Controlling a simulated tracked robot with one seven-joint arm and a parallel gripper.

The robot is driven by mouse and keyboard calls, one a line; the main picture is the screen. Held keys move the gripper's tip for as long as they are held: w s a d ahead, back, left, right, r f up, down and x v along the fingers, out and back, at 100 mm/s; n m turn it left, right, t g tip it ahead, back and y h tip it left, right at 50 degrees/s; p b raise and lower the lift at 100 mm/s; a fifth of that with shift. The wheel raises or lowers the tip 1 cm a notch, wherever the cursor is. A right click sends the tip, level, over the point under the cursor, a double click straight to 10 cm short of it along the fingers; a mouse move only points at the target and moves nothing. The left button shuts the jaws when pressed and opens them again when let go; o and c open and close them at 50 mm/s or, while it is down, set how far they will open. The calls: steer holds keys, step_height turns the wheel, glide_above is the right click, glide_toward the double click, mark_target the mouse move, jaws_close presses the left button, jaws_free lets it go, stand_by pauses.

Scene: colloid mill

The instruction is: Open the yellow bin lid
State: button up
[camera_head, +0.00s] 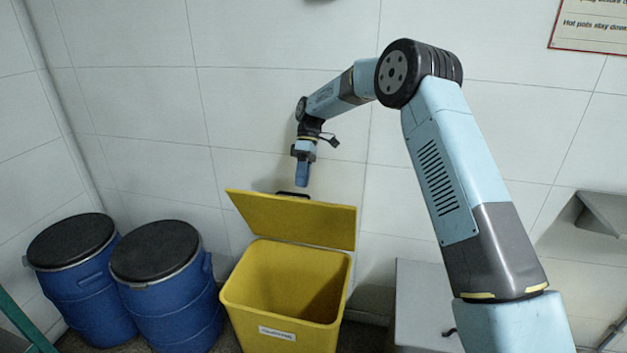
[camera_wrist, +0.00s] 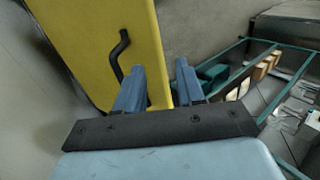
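The yellow bin (camera_head: 280,290) stands on the floor against the tiled wall, its inside visible and empty-looking. Its yellow lid (camera_head: 295,220) is raised, standing tilted up at the back. A black handle (camera_head: 292,195) sits at the lid's upper edge; in the wrist view the handle (camera_wrist: 118,55) shows on the yellow lid (camera_wrist: 95,45). My gripper (camera_head: 302,180) is just above the lid's top edge near the handle. In the wrist view my gripper's fingers (camera_wrist: 160,80) are apart with a gap between them, and the handle is beyond the left finger, not between them.
Two blue drums with black lids, one left (camera_head: 85,280) and one nearer (camera_head: 165,285), stand left of the bin. A grey box (camera_head: 425,300) is at the right. A grey wall shelf (camera_head: 605,212) is far right. The tiled wall is close behind the lid.

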steer(key=s+d+r, duration=0.4)
steer(key=s+r, duration=0.1)
steer(key=s, duration=0.4)
steer(key=shift+c, duration=0.3)
